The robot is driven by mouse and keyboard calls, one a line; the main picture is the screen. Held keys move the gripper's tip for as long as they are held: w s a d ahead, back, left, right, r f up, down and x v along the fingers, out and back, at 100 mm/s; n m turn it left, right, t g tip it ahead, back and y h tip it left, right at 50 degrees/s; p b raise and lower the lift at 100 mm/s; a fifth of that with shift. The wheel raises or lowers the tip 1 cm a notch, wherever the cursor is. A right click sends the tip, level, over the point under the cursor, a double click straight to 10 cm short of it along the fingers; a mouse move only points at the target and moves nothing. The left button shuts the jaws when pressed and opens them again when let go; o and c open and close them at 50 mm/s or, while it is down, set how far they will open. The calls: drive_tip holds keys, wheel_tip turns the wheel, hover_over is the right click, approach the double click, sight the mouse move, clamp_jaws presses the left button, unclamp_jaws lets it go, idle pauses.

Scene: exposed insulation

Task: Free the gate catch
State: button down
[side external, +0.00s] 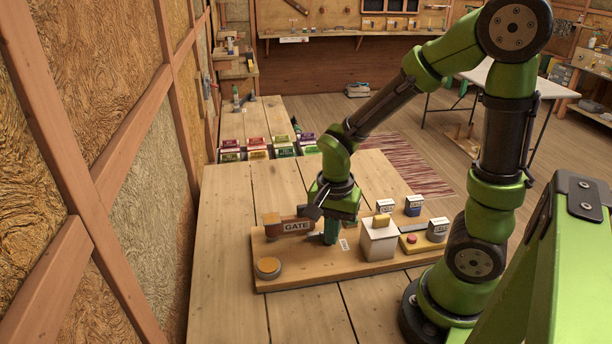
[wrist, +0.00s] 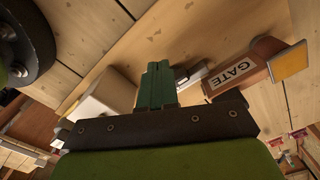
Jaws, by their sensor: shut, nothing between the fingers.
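The gate is a reddish-brown bar with a white "GATE" label (side external: 296,226), on a wooden board (side external: 310,274). It also shows right of my fingers in the wrist view (wrist: 232,74), with an orange-yellow plate at its end. A pale grey metal piece (wrist: 193,78) lies between my fingers and the gate; it may be the catch, but I cannot tell. My gripper (side external: 330,236) points down beside the gate's right end, low over the board. Its green fingers (wrist: 158,72) are shut together and empty. Whether they touch the board or gate is unclear.
A white box with a yellow top (side external: 378,242) stands just right of my gripper. Beyond it are a yellow box with a red button (side external: 412,239) and small labelled blocks (side external: 413,206). A round orange button (side external: 268,267) sits front left. The table left of the board is clear.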

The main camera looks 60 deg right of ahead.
sight(322, 237)
wheel_tip(322, 237, up, 4)
idle(0.4)
drive_tip(key=shift+w+a+f, duration=0.1)
drive_tip(key=shift+w+f, duration=0.45)
drive_tip(key=shift+f, duration=0.45)
drive_tip(key=shift+w+a+f, duration=0.1)
drive_tip(key=shift+w+f, duration=0.4)
drive_tip(key=shift+f, duration=0.5)
drive_tip(key=shift+w+f, duration=0.55)
drive_tip(key=shift+f, duration=0.45)
drive_tip(key=shift+s+d, duration=0.1)
drive_tip(key=shift+d, duration=0.25)
drive_tip(key=shift+s, duration=0.4)
